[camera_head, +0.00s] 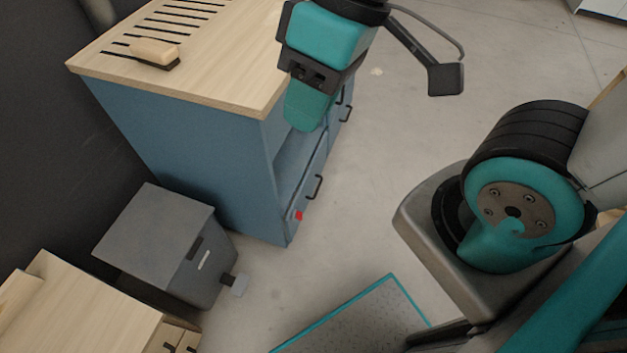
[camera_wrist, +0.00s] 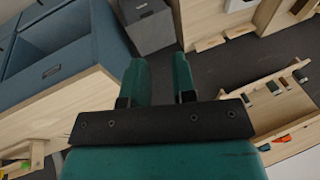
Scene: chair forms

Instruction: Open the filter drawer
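A blue cabinet (camera_head: 185,150) with a wooden top has drawer fronts with black handles (camera_head: 319,187) on its right side. A red mark (camera_head: 298,216) sits low on one front. Which front is the filter drawer I cannot tell. My gripper (camera_head: 308,112) hangs by the cabinet's front edge and hides part of it. In the wrist view my gripper (camera_wrist: 160,78) has its two teal fingers apart with nothing between them. The blue cabinet (camera_wrist: 70,45) is at the upper left there, with a dark recess in it.
A grey box (camera_head: 155,235) with a small lever (camera_head: 236,283) stands beside the cabinet; it also shows in the wrist view (camera_wrist: 148,32). A brush (camera_head: 154,52) lies on the cabinet top. A wooden unit (camera_head: 85,310) is at lower left.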

